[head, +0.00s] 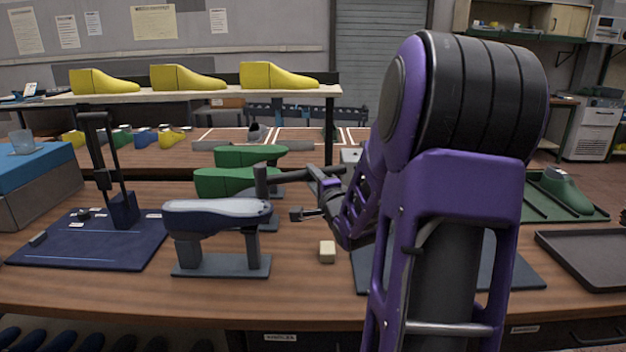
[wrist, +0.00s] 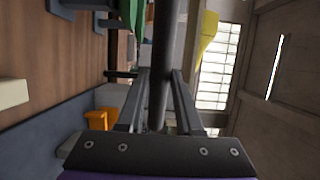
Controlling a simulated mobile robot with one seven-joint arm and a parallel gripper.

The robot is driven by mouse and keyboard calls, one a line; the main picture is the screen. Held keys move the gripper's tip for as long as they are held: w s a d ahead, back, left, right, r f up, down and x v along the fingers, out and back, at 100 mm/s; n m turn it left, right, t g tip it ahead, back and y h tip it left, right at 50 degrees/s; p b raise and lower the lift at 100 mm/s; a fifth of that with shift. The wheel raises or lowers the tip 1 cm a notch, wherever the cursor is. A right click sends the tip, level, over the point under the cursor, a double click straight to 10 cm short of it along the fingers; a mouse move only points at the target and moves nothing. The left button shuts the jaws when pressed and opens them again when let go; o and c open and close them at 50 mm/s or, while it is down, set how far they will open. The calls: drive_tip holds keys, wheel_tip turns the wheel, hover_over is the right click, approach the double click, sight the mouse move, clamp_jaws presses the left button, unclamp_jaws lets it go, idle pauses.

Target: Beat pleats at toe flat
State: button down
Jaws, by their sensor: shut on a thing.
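A dark shoe upper (head: 215,222) with a pale sole upward rests on a stand with two posts (head: 222,265) in the head view. I cannot tell surely which end is the toe. My gripper (head: 318,186) is right of it, shut on a dark hammer (head: 285,175). The hammer head (head: 260,181) points left and stands close above the shoe's right end; contact cannot be told. In the wrist view the dark handle (wrist: 163,40) runs between the fingers of my gripper (wrist: 157,80). The pleats are too small to see.
A small cream block (head: 327,251) lies right of the stand. Green lasts (head: 225,181) stand behind the shoe. A blue base with a black upright device (head: 85,245) is at left. A dark tray (head: 590,258) and a green last (head: 562,190) are at right.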

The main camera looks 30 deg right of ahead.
drive_tip(key=shift+r, duration=0.25)
wheel_tip(320, 180, up, 3)
drive_tip(key=p, duration=0.3)
idle(1.0)
drive_tip(key=shift+a, duration=0.1)
idle(0.4)
